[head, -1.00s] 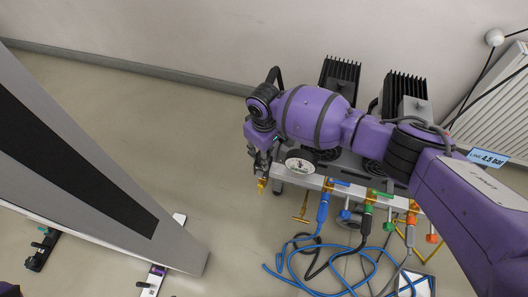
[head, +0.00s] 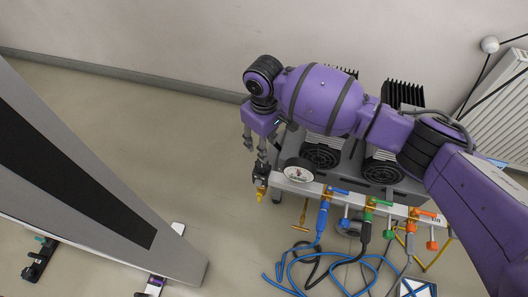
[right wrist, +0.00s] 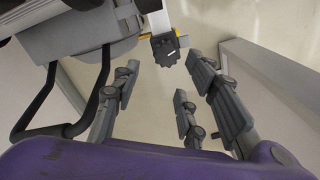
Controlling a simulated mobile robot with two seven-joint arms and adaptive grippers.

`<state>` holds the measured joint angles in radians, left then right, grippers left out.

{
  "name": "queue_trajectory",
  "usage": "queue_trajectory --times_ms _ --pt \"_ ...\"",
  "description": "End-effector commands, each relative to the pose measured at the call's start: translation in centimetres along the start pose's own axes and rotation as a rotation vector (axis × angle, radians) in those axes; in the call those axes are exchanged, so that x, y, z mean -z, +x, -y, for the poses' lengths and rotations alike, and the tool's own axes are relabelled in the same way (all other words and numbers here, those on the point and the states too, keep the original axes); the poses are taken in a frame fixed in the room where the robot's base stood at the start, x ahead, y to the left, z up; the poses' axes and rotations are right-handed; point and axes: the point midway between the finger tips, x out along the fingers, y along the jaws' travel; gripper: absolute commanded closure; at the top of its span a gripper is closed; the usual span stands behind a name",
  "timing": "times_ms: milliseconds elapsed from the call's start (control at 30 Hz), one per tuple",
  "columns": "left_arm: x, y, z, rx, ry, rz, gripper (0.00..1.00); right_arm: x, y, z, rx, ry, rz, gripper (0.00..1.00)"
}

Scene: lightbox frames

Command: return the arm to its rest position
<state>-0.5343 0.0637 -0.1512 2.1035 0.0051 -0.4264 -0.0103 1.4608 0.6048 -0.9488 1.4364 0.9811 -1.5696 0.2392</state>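My purple right arm (head: 330,100) reaches in from the right edge of the head view, across the front of the machine. My right gripper (head: 255,144) hangs down at the arm's left end. Its fingers are spread apart and nothing is between them. In the right wrist view the open gripper (right wrist: 168,105) shows bare floor between its grey fingers. The black end fitting (head: 260,176) of the manifold, with a yellow tip, lies just below the gripper in the head view. It also shows beyond the fingers in the right wrist view (right wrist: 165,50). My left gripper is not in view.
The pale manifold bar (head: 296,184) carries a round gauge (head: 299,174), coloured valves and blue and black hoses (head: 285,270). Black finned units (head: 402,94) stand behind. A white radiator (head: 500,100) is at the right wall. Open floor (head: 180,130) lies left of the gripper.

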Motion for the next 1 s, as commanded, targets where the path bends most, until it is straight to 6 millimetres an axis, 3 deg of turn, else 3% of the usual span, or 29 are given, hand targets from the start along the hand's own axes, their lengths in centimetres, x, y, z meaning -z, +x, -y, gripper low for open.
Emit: queue_trajectory --times_ms 200,767,867,1000 --pt "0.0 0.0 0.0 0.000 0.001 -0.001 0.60 0.0 -2.0 0.0 0.000 0.001 0.001 0.60" --pt "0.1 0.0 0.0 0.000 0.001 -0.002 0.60 0.0 -2.1 0.0 0.000 -0.003 0.000 0.60" --pt "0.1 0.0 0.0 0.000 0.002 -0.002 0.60 0.9 -2.1 0.0 0.001 -0.016 -0.038 0.60" --pt "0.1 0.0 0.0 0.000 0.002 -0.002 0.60 4.6 -3.5 -0.1 -0.036 -0.068 -0.196 0.60"
